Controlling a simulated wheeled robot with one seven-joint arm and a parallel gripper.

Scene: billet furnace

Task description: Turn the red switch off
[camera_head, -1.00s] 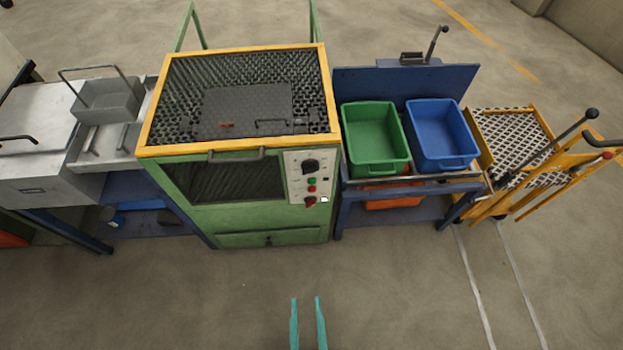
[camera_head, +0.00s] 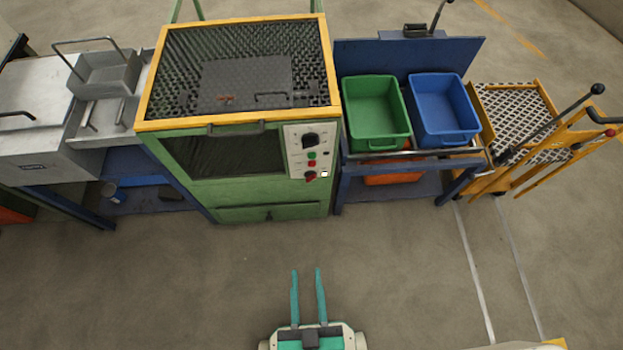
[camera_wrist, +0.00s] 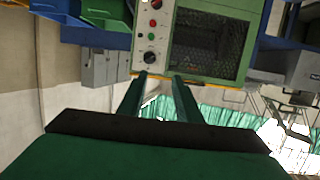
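The red switch (camera_head: 311,176) is a small red rotary knob low on the white control panel (camera_head: 297,140) at the right of the green furnace's front. Above it sit a green button, a red button and a larger black knob. In the wrist view the panel appears turned over, with the red switch (camera_wrist: 156,4) at the top edge. My gripper (camera_head: 308,272) is in front of the furnace, well apart from the panel. Its two teal fingers are spread with nothing between them. They also show in the wrist view (camera_wrist: 165,80).
The green furnace (camera_head: 265,213) has a yellow-framed mesh top. A blue table (camera_head: 350,187) to its right bears a green bin (camera_head: 376,142) and a blue bin (camera_head: 443,142). A yellow cart (camera_head: 480,185) stands farther right. The floor before the furnace is clear.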

